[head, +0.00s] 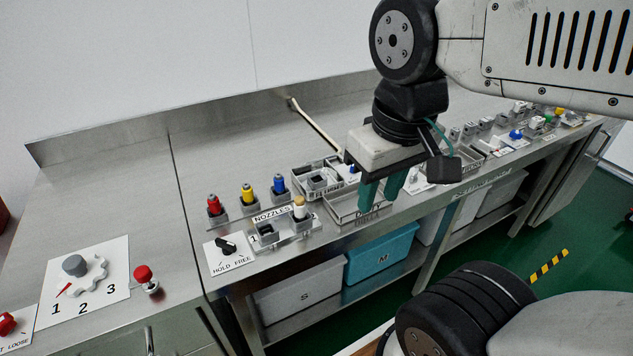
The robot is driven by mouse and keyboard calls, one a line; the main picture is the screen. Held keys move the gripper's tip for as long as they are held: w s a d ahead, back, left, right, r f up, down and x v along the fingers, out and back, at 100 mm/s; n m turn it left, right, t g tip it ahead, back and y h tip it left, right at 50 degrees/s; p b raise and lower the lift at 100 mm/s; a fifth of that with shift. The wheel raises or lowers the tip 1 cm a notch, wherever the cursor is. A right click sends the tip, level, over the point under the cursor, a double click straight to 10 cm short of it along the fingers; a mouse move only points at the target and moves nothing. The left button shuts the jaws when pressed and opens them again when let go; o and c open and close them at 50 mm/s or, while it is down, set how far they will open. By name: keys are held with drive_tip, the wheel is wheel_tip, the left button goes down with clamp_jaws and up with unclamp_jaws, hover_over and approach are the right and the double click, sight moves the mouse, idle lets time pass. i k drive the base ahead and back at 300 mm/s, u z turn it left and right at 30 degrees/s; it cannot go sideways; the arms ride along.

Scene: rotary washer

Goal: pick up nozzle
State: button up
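Red (214,204), yellow (247,193) and blue (279,183) nozzle-like pieces stand upright in small grey holders in a row on the steel counter. A label reading "NOZZLES" (272,215) lies in front of them. A white piece with a tan top (299,207) stands in a grey holder just right of the label. Which piece is the task's nozzle I cannot tell for sure. My gripper (377,203) points down with its teal fingers apart and nothing seen between them. It is right of the nozzles, over or near a shallow metal tray (343,210).
An empty-looking grey holder (266,236) and a black "HOLD FREE" knob (226,246) are at the front edge. A numbered dial panel (85,283) and red button (146,277) are left. A long-handled tool (315,125) lies behind. Bins, including a teal one (380,258), sit below.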

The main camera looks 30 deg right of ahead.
sight(299, 212)
drive_tip(key=k, duration=1.3)
drive_tip(key=z, duration=0.8)
drive_tip(key=i, duration=1.4)
drive_tip(key=u, duration=0.8)
